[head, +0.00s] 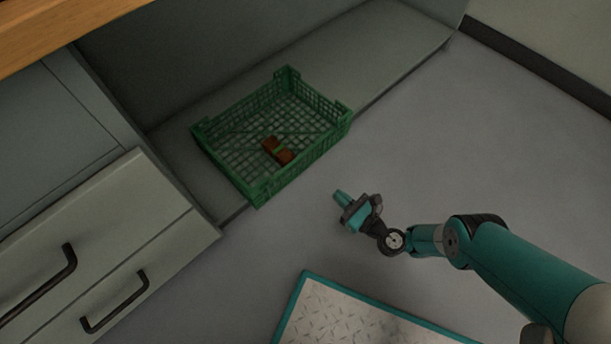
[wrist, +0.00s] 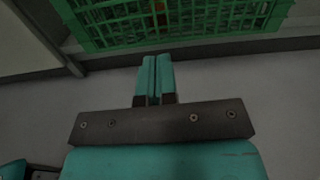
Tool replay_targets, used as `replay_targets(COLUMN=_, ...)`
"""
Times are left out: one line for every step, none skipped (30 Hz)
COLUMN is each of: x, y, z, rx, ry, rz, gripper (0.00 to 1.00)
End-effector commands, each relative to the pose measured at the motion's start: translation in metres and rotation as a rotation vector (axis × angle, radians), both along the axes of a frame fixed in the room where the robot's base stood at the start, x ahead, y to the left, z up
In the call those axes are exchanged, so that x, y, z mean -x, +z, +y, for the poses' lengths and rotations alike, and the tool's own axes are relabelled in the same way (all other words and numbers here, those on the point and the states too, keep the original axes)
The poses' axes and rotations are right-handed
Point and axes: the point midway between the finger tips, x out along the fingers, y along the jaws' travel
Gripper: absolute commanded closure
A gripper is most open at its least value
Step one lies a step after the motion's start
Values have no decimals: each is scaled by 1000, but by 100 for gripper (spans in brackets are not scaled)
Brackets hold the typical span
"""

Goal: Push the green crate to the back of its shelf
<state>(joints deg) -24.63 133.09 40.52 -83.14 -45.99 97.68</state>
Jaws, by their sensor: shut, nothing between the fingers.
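The green crate (head: 224,166) is an open plastic lattice box on the low grey shelf (head: 393,62). Its front side lies at or slightly past the shelf's front edge, with bare shelf behind it and to its right. A small brown block with a green band (head: 278,151) lies in the crate. My gripper (head: 340,197) is shut and empty, in front of the crate and apart from it. In the wrist view the shut fingers (wrist: 155,76) point at the crate's near side (wrist: 180,30), with a gap between.
A drawer unit (head: 110,240) with dark handles stands left of the shelf bay. A wooden top (head: 60,28) runs above. A plate with a teal border (head: 340,312) is my own base. Grey floor (head: 500,150) to the right is clear.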

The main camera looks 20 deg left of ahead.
Motion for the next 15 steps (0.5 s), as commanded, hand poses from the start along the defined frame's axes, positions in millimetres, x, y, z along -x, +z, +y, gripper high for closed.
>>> replay_targets(x=4, y=-8, z=-2, rx=-9, ry=-7, rz=14, gripper=100)
replay_targets(x=5, y=-9, z=-2, rx=-13, ry=-11, rz=20, gripper=100)
replay_targets(x=5, y=-11, z=-1, rx=-16, ry=-13, rz=25, gripper=100)
replay_targets(x=4, y=-12, z=1, rx=-17, ry=-13, rz=26, gripper=100)
replay_targets(x=4, y=-13, z=3, rx=-17, ry=-12, rz=29, gripper=100)
replay_targets(x=2, y=-13, z=8, rx=-18, ry=-12, rz=27, gripper=100)
replay_targets(x=0, y=-14, z=11, rx=-17, ry=-12, rz=26, gripper=100)
replay_targets(x=-2, y=-14, z=16, rx=-17, ry=-11, rz=26, gripper=100)
replay_targets(x=-3, y=-15, z=22, rx=-16, ry=-9, rz=27, gripper=100)
replay_targets(x=-6, y=-16, z=26, rx=-16, ry=-11, rz=26, gripper=100)
replay_targets(x=-8, y=-17, z=30, rx=-16, ry=-11, rz=26, gripper=100)
replay_targets(x=-10, y=-17, z=36, rx=-16, ry=-10, rz=26, gripper=100)
replay_targets(x=-12, y=-17, z=40, rx=-16, ry=-11, rz=26, gripper=100)
replay_targets(x=-13, y=-17, z=44, rx=-16, ry=-11, rz=26, gripper=100)
replay_targets(x=-15, y=-17, z=49, rx=-16, ry=-10, rz=25, gripper=100)
